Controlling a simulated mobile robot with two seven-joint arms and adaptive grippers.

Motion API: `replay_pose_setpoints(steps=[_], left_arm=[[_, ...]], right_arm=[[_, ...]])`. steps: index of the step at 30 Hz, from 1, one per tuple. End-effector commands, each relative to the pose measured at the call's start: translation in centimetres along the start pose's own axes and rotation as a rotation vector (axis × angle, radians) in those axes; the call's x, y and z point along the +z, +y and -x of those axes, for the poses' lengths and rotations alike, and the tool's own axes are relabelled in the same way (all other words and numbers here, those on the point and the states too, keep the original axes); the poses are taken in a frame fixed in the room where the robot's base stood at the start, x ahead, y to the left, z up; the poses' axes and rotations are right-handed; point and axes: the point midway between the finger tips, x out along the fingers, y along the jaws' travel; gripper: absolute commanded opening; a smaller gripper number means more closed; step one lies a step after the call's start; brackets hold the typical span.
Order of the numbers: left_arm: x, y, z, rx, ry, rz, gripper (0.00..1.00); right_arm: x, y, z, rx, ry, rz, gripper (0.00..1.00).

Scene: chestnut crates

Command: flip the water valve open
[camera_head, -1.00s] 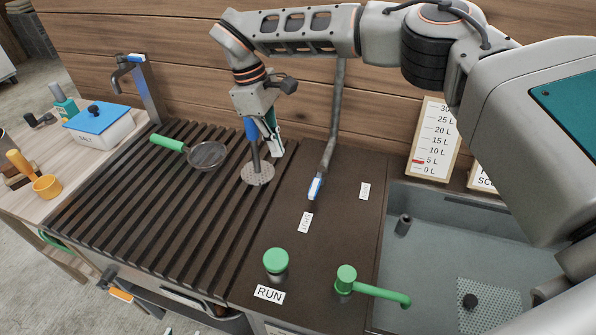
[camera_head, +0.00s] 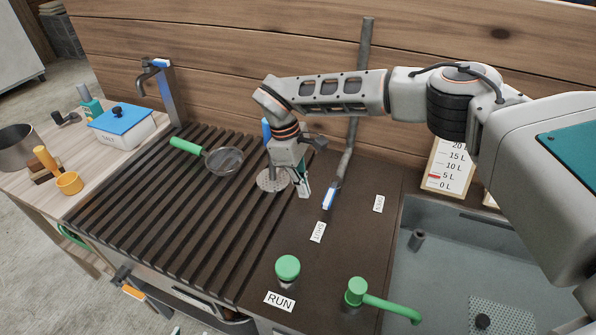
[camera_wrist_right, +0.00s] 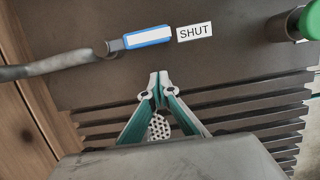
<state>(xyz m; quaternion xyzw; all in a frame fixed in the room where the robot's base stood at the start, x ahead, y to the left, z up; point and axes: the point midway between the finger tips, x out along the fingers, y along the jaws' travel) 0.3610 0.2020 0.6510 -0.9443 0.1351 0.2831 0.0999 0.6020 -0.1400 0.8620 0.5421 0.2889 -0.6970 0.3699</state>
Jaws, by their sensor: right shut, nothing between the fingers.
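The water valve's lever (camera_head: 329,197), with a blue and white grip, sits at the lower end of a grey pipe (camera_head: 359,100) and points toward the SHUT label (camera_head: 318,232). The lever (camera_wrist_right: 148,37) and SHUT label (camera_wrist_right: 195,32) also show in the right wrist view. A second white label (camera_head: 379,203) lies to the right, too small to read surely. My right gripper (camera_head: 305,194) is shut and empty, just left of the lever and apart from it. Its fingertips (camera_wrist_right: 160,80) show below the lever in the wrist view. My left gripper is out of view.
A green knob (camera_head: 288,268) above the RUN label and a green tap handle (camera_head: 385,303) stand at the front. A sink (camera_head: 450,240) lies right. A strainer (camera_head: 224,161) rests on the slatted board (camera_head: 150,200). The counter around the labels is clear.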

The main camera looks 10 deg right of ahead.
Motion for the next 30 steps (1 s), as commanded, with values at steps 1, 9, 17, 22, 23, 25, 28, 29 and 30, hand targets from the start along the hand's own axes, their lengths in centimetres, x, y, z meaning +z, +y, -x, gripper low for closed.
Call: replay_pose_setpoints(steps=[1,9,17,22,23,25,28,29,30], left_arm=[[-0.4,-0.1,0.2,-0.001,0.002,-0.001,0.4],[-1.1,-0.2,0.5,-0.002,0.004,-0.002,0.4],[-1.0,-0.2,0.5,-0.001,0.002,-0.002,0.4],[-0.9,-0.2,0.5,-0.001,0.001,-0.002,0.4],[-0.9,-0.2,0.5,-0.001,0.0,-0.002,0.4],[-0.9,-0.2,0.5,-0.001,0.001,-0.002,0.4],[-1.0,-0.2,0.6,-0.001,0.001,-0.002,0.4],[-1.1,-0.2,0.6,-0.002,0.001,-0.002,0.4],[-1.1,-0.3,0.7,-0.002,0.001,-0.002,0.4]], right_arm=[[1.0,0.2,0.4,0.001,0.003,-0.001,0.0],[3.3,0.1,-0.3,0.001,0.002,-0.001,0.0],[3.6,0.1,-0.5,0.001,0.002,-0.001,0.0],[3.6,0.1,-0.5,0.001,0.002,-0.001,0.0],[3.6,0.1,-0.5,0.001,0.002,0.0,0.0],[3.6,0.1,-0.5,0.003,0.002,0.005,0.0],[3.7,0.1,-0.4,0.007,0.002,0.023,0.0],[3.8,0.0,-0.4,0.009,0.002,0.032,0.0],[3.8,0.0,-0.4,0.012,0.002,0.041,0.0]])
